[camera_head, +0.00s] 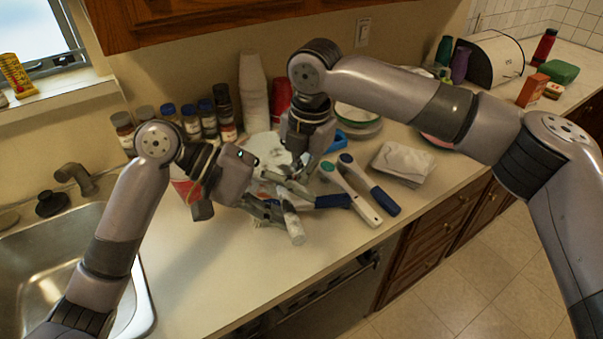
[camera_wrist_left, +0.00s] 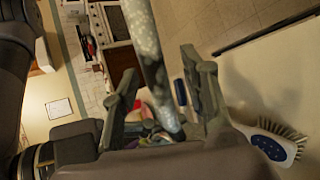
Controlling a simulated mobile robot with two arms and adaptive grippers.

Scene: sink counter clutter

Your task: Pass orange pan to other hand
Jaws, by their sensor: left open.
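I see no clearly orange pan. A pale speckled bar, like a handle (camera_head: 292,226), slants down between my two grippers in the head view. In the left wrist view the speckled bar (camera_wrist_left: 147,45) runs between my left fingers. My left gripper (camera_head: 268,212) is open around the bar, with gaps beside both fingers. My right gripper (camera_head: 290,182) points down at the bar's upper end. Its fingers overlap the bar and clutter, so I cannot tell its grip. A pale speckled shape (camera_head: 264,148) shows behind my right gripper. What joins it to the bar is hidden.
White and blue brushes (camera_head: 372,186) lie right of the grippers, near a folded cloth (camera_head: 403,163). Spice jars (camera_head: 190,122) and stacked cups (camera_head: 253,90) stand along the wall. The sink (camera_head: 60,250) is at left. The front counter (camera_head: 215,280) is clear.

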